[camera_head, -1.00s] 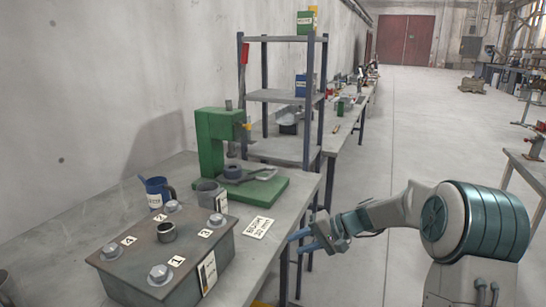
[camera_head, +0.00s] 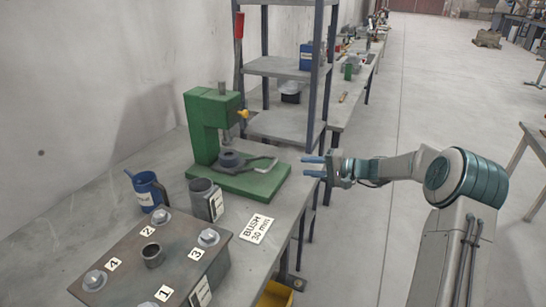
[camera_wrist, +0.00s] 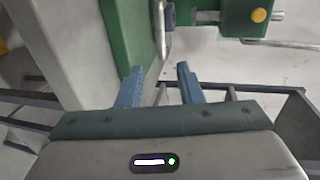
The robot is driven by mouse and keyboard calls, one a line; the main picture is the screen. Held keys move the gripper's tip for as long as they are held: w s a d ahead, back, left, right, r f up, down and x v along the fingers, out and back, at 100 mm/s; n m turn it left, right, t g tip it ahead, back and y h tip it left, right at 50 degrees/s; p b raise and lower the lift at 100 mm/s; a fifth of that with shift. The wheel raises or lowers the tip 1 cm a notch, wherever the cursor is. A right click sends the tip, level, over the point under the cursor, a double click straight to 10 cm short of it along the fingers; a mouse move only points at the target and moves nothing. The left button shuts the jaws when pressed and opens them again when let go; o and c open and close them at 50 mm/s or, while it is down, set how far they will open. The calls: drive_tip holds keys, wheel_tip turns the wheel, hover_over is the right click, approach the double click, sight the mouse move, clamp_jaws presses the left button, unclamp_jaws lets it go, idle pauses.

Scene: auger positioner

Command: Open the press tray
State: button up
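The green press (camera_head: 207,130) stands on the bench. A round dark grey piece (camera_head: 230,159) sits on its green base (camera_head: 240,183), below the ram. A grey tray part with a bent handle (camera_head: 264,162) reaches right over the base; I cannot tell how far the tray is out. My gripper (camera_head: 304,167) is to the right of the press base, pointing at it, apart from the handle. In the wrist view its two blue fingers (camera_wrist: 160,68) are spread with nothing between them. The green base edge (camera_wrist: 126,35) lies beyond the left finger.
A grey cup (camera_head: 203,197), a blue can (camera_head: 147,192) and a box with numbered bolts (camera_head: 135,262) stand on the bench. A label card (camera_head: 256,229) lies near the front edge. A shelf rack (camera_head: 287,68) stands behind the press. Open floor lies right.

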sight(273, 163)
drive_tip(key=p+x, duration=0.2)
drive_tip(key=x, duration=1.1)
drive_tip(key=shift+s+a+p, duration=0.15)
drive_tip(key=shift+a+p, duration=0.1)
drive_tip(key=shift+p, duration=0.1)
drive_tip(key=shift+c, duration=0.3)
clamp_jaws()
drive_tip(key=shift+s, duration=0.1)
